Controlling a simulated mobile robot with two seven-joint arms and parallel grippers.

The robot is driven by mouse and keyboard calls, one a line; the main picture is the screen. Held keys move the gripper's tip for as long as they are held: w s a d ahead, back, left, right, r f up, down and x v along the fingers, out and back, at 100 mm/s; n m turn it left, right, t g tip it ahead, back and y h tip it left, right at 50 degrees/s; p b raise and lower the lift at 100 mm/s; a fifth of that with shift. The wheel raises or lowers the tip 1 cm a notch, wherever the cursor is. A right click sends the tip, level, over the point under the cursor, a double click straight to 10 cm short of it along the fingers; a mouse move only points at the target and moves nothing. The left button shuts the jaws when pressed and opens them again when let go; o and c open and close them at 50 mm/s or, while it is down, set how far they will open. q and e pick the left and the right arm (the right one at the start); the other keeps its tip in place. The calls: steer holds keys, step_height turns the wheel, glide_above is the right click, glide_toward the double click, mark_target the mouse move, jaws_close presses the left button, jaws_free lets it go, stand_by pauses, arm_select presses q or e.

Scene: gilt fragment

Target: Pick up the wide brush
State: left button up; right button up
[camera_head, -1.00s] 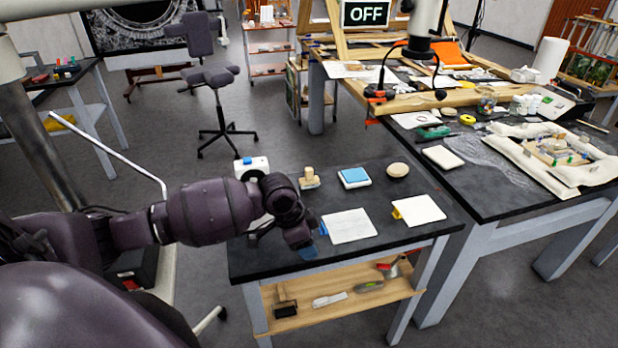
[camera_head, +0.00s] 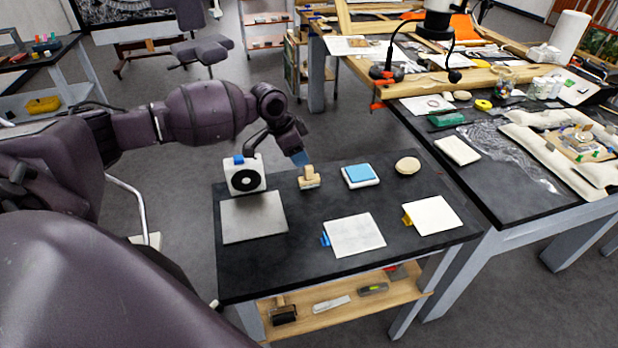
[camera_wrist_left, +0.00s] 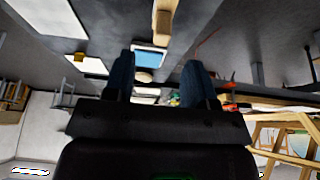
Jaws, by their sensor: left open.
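A small block with an upright wooden handle and a pale lower edge, which looks like the wide brush (camera_head: 309,180), stands near the back of the black table. It also appears at the top of the left wrist view (camera_wrist_left: 163,16). My left gripper (camera_head: 300,158) is just above and behind it in the head view, apart from it. In the left wrist view its two blue fingers (camera_wrist_left: 160,78) are spread, with nothing between them. A darker brush-like tool (camera_head: 284,312) lies on the lower shelf. My right gripper is not in view.
A white device with a black disc (camera_head: 245,176) stands left of the brush, behind a grey plate (camera_head: 253,218). A blue-topped pad (camera_head: 360,174) and a round beige piece (camera_head: 407,165) are to the right. Two white cards (camera_head: 355,235) (camera_head: 434,215) lie in front.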

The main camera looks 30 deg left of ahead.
mark_target(308, 167)
arm_select(q)
steer(key=shift+x, duration=3.8)
steer(key=shift+w, duration=0.1)
jaws_close()
